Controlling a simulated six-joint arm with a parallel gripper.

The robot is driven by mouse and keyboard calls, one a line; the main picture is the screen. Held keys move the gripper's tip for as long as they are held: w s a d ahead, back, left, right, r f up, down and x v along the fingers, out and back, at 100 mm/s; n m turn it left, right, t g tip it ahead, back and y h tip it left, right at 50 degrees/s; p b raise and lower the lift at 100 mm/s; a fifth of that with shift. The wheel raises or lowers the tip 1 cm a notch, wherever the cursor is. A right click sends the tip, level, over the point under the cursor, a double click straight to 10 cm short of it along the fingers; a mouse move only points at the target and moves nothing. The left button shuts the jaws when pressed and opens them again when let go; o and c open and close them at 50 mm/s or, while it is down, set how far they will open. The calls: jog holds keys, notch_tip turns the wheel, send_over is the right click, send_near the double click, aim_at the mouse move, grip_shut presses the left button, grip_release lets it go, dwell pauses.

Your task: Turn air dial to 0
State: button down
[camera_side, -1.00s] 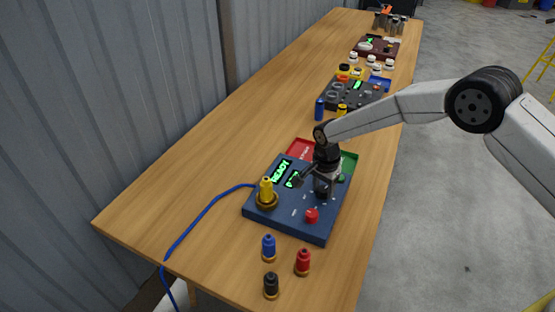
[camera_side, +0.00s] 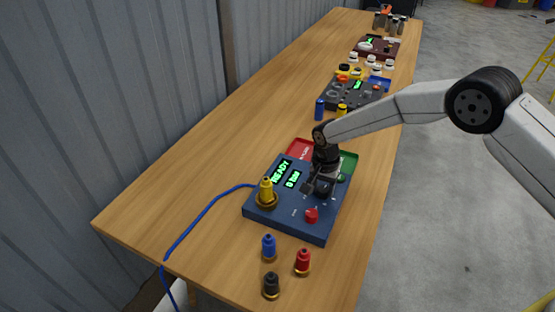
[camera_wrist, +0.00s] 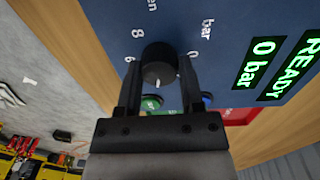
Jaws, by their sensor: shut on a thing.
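The blue control box (camera_side: 283,219) sits on the wooden table, and it also shows in the wrist view (camera_wrist: 112,22). Its black air dial (camera_wrist: 160,60) has a pale pointer mark and printed numbers around it, with 0, 6, 8 and "bar" readable. My gripper (camera_wrist: 159,72) is shut on the dial, one finger on each side. In the side view my gripper (camera_side: 321,186) is over the box and partly hides the dial. The green displays read "READY" (camera_wrist: 296,64) and "0 bar" (camera_wrist: 262,58).
A red button (camera_side: 311,215) and a yellow fitting (camera_side: 266,192) with a blue hose (camera_side: 207,211) are on the box. Blue (camera_side: 269,247), red (camera_side: 303,262) and black (camera_side: 271,285) fittings stand in front. Red (camera_side: 300,149) and green (camera_side: 348,164) trays lie behind.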

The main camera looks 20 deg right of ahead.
aim_at(323, 190)
jog(key=n, duration=0.5)
jog(key=shift+n, duration=0.3)
jog(key=n, duration=0.4)
jog(key=shift+n, duration=0.3)
jog(key=n, duration=0.5)
jog(key=shift+t, duration=0.4)
jog(key=n, duration=0.5)
jog(key=shift+a, duration=0.1)
jog(key=shift+c, duration=1.2)
grip_release()
jog(key=shift+s, duration=0.1)
jog(key=shift+r, duration=0.1)
jog(key=shift+s+a+r, duration=0.1)
jog(key=shift+s+r, duration=0.05)
jog(key=shift+r, duration=3.65)
